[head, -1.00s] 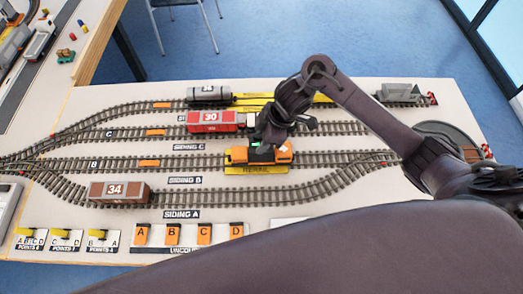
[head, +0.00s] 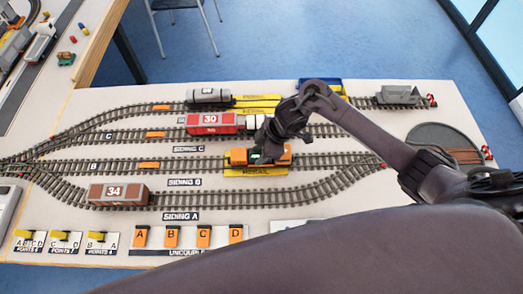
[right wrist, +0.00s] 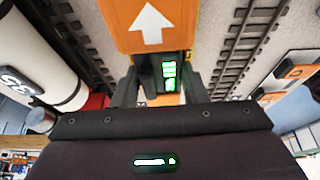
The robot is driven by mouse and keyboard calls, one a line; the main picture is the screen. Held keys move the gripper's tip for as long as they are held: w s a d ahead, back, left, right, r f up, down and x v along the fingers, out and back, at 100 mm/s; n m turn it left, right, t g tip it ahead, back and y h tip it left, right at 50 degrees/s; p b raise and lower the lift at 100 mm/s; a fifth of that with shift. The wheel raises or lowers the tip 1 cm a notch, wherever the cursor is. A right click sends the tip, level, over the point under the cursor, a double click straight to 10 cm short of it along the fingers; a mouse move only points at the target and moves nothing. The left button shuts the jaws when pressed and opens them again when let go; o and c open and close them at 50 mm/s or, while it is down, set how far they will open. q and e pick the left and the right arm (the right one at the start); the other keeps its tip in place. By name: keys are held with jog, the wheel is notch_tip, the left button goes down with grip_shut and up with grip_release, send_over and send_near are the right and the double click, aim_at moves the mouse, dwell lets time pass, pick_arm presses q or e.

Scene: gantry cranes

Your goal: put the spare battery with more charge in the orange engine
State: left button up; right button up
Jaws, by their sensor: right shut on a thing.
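The orange engine (head: 240,156) stands on the track of siding B by the yellow rerail plate. My right gripper (head: 266,153) is right at the engine's top and hides its middle. In the right wrist view, the gripper (right wrist: 163,92) is shut on a dark battery (right wrist: 169,72) with several green charge bars lit. The engine's orange top (right wrist: 150,22) with a white arrow is just beyond the battery. I cannot tell how deep the battery sits in the engine. No other spare battery can be made out. My left gripper is not in view.
A red wagon marked 30 (head: 210,122) stands on the track behind, close to my right arm. A brown wagon marked 34 (head: 119,193) is front left. A grey tank wagon (head: 208,96), a blue tray (head: 320,85) and a grey hopper wagon (head: 400,94) are at the back.

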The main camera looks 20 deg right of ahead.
jog(key=shift+s+d+f, duration=0.1)
jog(key=shift+s+f, duration=0.3)
jog(key=shift+f, duration=0.15)
jog(key=o, duration=1)
jog(key=shift+s+f, duration=0.1)
jog(key=shift+f, duration=0.05)
jog(key=shift+o, duration=0.2)
jog(key=shift+r, duration=0.2)
jog(key=shift+o, duration=0.2)
jog(key=r, duration=0.2)
jog(key=w+d+r, duration=0.1)
jog(key=shift+r, duration=0.25)
jog(key=p+v, duration=0.1)
jog(key=v, duration=0.7)
jog(key=shift+s+a, duration=0.1)
jog(key=shift+v, duration=0.75)
